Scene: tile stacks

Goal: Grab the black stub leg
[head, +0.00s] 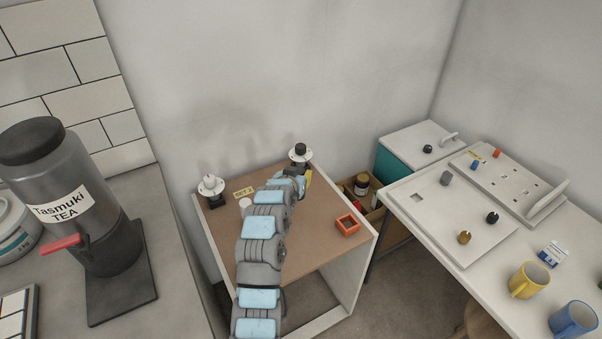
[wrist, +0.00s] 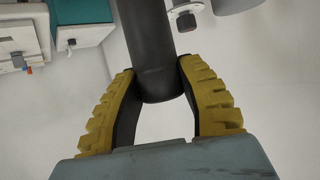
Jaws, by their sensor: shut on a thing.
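The black stub leg (wrist: 155,50) is a thick, dark, smooth cylinder in the wrist view. It runs from the top edge down to a rounded end between my fingers. My gripper (wrist: 161,95) has yellow ribbed fingers with dark inner pads, and they are shut on the lower part of the cylinder, one on each side. In the head view my gripper (head: 306,180) is at the back right of the brown-topped stand, just below a white disc with a black knob. Most of the held leg is hidden by my arm there.
A teal box (head: 386,163) and a white table (head: 409,207) with knobs and mugs stand right. A tea dispenser (head: 75,205) stands left.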

